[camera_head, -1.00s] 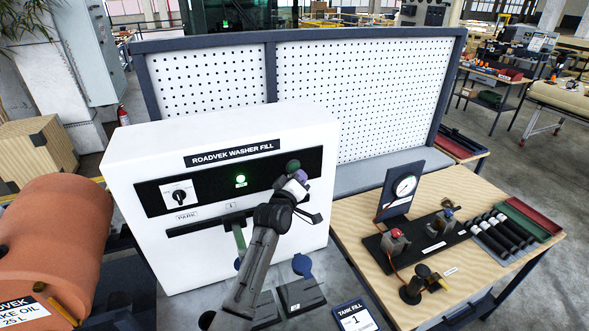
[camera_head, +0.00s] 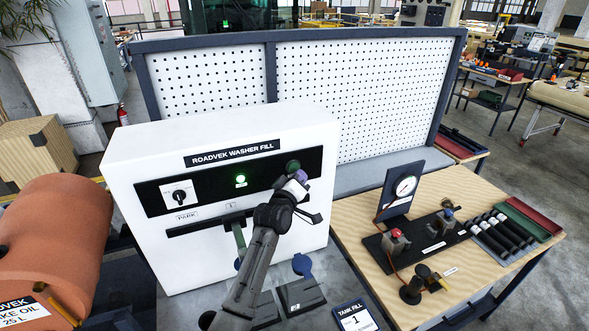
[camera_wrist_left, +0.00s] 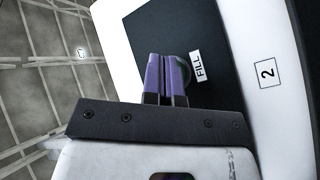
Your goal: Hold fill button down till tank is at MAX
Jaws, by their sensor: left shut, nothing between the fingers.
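The white washer fill cabinet (camera_head: 150,255) has a black panel labelled ROADVEK WASHER FILL. The dark green round fill button (camera_head: 293,165) is at the right of this panel. My left gripper (camera_head: 300,176) is shut and empty, its purple fingertips at the button. In the left wrist view the purple fingers (camera_wrist_left: 167,76) partly cover the button (camera_wrist_left: 187,68), beside the FILL label (camera_wrist_left: 198,66). I cannot tell whether the button is pressed in. A green lamp (camera_head: 240,181) is lit. I cannot make out a tank level or MAX mark; my arm covers part of the cabinet front.
A selector knob (camera_head: 179,195) is at the panel's left. A dark ledge (camera_head: 190,228) runs below the panel. A wooden bench (camera_head: 455,185) with a gauge (camera_head: 405,187) and fittings stands right. An orange drum (camera_head: 55,235) is at left. A TANK FILL card (camera_head: 354,317) lies in front.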

